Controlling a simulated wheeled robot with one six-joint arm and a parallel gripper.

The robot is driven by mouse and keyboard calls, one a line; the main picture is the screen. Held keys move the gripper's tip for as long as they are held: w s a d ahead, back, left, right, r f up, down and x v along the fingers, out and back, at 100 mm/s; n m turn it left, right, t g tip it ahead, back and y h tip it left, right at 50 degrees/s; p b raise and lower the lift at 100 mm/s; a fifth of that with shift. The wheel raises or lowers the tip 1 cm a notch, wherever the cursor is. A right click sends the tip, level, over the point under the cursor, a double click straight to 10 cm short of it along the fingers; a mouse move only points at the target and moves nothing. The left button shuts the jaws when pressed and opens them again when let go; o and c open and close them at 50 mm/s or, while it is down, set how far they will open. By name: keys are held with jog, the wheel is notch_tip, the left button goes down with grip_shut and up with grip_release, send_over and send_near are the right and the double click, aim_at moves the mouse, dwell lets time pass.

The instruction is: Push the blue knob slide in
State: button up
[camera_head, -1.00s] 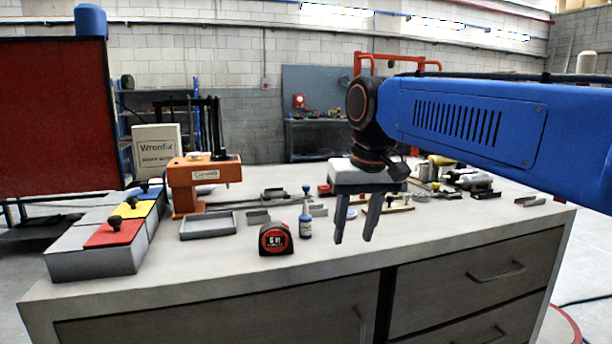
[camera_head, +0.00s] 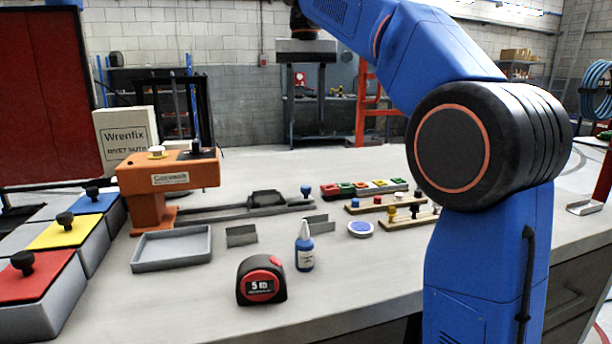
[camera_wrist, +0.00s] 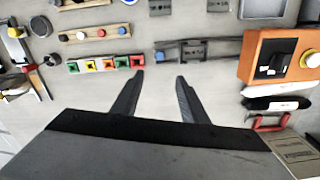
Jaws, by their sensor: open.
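The slide is a long dark grey rail (camera_head: 235,212) lying on the bench beside the orange press, with a darker block (camera_head: 266,198) on it. Its blue knob (camera_head: 306,191) stands upright at the right end. In the wrist view the rail (camera_wrist: 220,49) runs across the upper middle, and the blue knob (camera_wrist: 159,57) is at its left end. My gripper (camera_head: 305,92) is high up over the far side of the bench, pointing down. In the wrist view my gripper (camera_wrist: 160,75) is open and empty, its fingertips appearing just below the knob and apart from it.
The orange press (camera_head: 168,178) stands left of the rail. A strip of coloured blocks (camera_head: 363,187) and knobbed boards lie to the right. A grey tray (camera_head: 172,248), blue bottle (camera_head: 304,248) and tape measure (camera_head: 261,281) are in front. Boxes with coloured lids (camera_head: 66,232) stand left.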

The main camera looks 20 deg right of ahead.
aim_at(306, 186)
notch_tip(306, 186, down, 17)
jog(key=shift+f, duration=0.15)
dwell(0.5)
grip_shut()
